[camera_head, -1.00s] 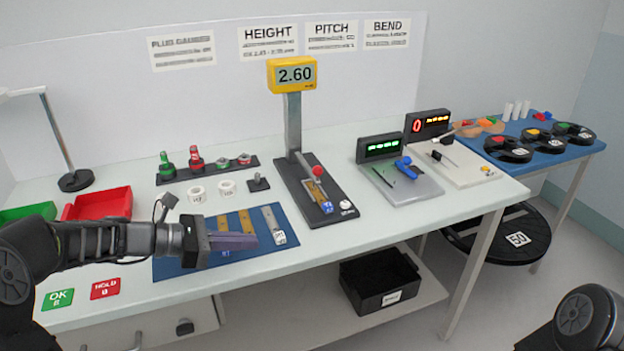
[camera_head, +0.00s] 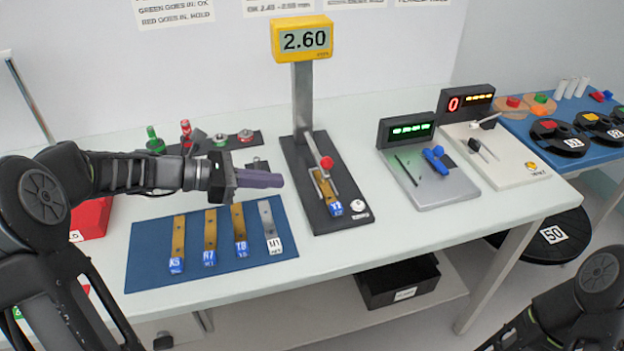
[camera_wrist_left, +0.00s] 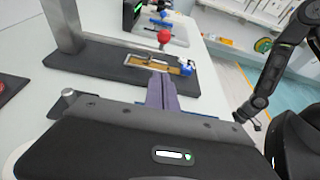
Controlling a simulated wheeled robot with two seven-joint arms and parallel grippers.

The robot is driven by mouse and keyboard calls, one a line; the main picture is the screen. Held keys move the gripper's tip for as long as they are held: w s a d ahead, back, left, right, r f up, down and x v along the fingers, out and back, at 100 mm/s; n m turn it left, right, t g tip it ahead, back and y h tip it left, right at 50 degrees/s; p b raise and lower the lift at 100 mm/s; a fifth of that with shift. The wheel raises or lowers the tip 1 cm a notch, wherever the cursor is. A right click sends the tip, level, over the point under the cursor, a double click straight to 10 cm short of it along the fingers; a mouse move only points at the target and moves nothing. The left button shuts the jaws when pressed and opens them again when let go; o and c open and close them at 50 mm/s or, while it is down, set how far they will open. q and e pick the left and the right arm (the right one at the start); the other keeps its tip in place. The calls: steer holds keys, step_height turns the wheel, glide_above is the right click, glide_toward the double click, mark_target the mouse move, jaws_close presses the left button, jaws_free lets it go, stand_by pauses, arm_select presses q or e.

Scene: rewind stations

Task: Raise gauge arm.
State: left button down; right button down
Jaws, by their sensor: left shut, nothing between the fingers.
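The height gauge stands on a dark base (camera_head: 300,200) with a grey post and a yellow display (camera_head: 302,38) reading 2.60. Its gauge arm, a lever with a red ball knob (camera_head: 327,162), is above a brass strip with a blue tag Y2 (camera_head: 335,208) lying on the base. My left gripper (camera_head: 280,180) is shut and empty, its purple fingers pointing right, left of the gauge and apart from it. In the left wrist view the fingers (camera_wrist_left: 160,92) point at the brass strip and the red knob (camera_wrist_left: 165,36). My right gripper is not visible; only part of that arm shows.
A blue mat (camera_head: 150,262) holds several tagged strips in front of the gripper. Plug gauges (camera_head: 185,135) stand behind it. A grey pitch station (camera_head: 440,185) and a white bend station (camera_head: 515,170) are to the right. A red bin (camera_head: 93,215) is at left.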

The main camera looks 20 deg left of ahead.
mark_target(313, 193)
arm_select(q)
steer(key=x, duration=1)
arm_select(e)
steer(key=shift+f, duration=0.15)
arm_select(q)
steer(key=shift+r, duration=0.1)
